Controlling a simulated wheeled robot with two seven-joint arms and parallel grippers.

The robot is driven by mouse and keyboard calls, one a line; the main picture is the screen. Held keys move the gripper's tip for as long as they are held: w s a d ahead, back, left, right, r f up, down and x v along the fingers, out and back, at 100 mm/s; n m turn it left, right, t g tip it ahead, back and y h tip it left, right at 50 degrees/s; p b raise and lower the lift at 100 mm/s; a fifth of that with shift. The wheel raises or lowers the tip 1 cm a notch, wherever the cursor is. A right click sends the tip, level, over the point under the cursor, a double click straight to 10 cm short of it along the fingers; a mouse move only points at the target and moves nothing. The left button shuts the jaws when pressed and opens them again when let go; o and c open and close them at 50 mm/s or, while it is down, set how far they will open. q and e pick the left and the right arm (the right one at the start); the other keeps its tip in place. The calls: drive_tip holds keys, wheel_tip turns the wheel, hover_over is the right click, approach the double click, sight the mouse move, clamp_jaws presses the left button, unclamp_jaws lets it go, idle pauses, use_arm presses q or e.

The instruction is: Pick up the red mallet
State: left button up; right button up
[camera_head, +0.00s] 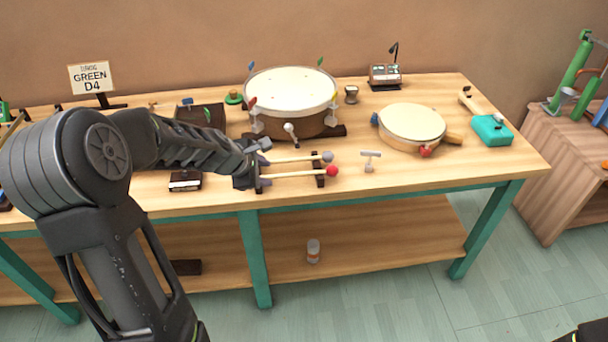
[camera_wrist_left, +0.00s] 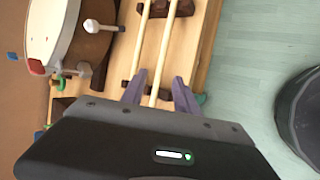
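The red mallet has a round red head (camera_head: 332,171) and a pale wooden stick. It lies near the table's front edge, its head end on a dark rest (camera_head: 319,177). A grey-headed mallet (camera_head: 327,156) lies beside it, farther back. My left gripper (camera_head: 258,165) is at the handle ends of both mallets. In the left wrist view its two fingers (camera_wrist_left: 159,92) are apart, with the red mallet's stick (camera_wrist_left: 166,40) between them. The grey mallet's stick (camera_wrist_left: 143,42) runs close by the left finger; I cannot tell whether they touch.
A large drum (camera_head: 291,90) stands behind the mallets, with a white-tipped beater (camera_head: 290,129) at its front. A small grey T-shaped object (camera_head: 370,160) is right of the mallet heads. A frame drum (camera_head: 411,123) lies farther right. The table's front right is clear.

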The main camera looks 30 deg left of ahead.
sight(273, 176)
use_arm(q)
drive_tip(key=x, duration=0.5)
idle(0.4)
idle(0.4)
clamp_jaws()
idle(0.5)
